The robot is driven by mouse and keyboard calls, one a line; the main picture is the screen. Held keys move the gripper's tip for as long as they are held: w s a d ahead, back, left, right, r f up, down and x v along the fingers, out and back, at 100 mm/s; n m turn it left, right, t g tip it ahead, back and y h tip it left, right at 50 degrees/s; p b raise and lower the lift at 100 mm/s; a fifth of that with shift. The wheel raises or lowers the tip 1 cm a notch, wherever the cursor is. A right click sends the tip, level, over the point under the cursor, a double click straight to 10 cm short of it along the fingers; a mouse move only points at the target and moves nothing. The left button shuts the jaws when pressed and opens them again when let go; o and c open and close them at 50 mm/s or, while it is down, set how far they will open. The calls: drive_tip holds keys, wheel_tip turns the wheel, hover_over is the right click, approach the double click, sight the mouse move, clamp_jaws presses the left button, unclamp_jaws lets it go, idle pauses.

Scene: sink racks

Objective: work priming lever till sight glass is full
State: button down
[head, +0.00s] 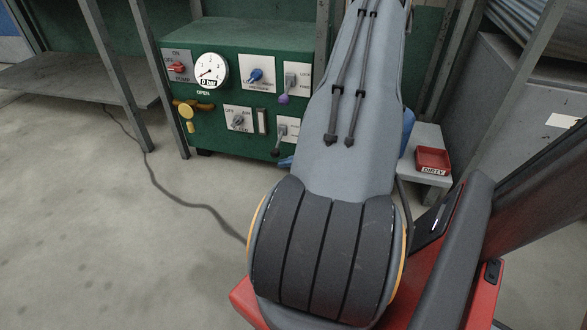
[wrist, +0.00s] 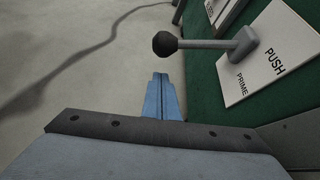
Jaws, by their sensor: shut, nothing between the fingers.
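The priming lever (head: 280,140) is on a white plate at the lower right of the green panel, its dark knob hanging down. In the wrist view the lever (wrist: 205,44) sticks out from the plate marked PRIME and PUSH, ending in a black ball knob (wrist: 165,43). My gripper's blue fingers (wrist: 162,78) are shut and empty, close to the knob with a visible gap in the picture. In the head view my gripper (head: 285,162) shows only as a blue tip just below the lever; my arm hides the rest. A narrow upright window, apparently the sight glass (head: 262,120), is too small to read.
The green panel (head: 230,45) also carries a gauge (head: 210,70) marked 0 bar, a red pump knob (head: 177,68), a blue knob (head: 255,76), a yellow handle (head: 187,112) and a purple-tipped lever (head: 284,97). A red tray (head: 432,161) is at right. Floor at left is clear except a cable.

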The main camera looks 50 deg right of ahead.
sight(278, 145)
drive_tip(key=shift+w+a+r+b, duration=0.15)
drive_tip(key=shift+r+b, duration=0.1)
drive_tip(key=shift+r, duration=0.45)
drive_tip(key=shift+s+a+r+b, duration=0.1)
drive_tip(key=shift+r+b, duration=0.1)
drive_tip(key=shift+r, duration=0.45)
drive_tip(key=shift+r, duration=0.1)
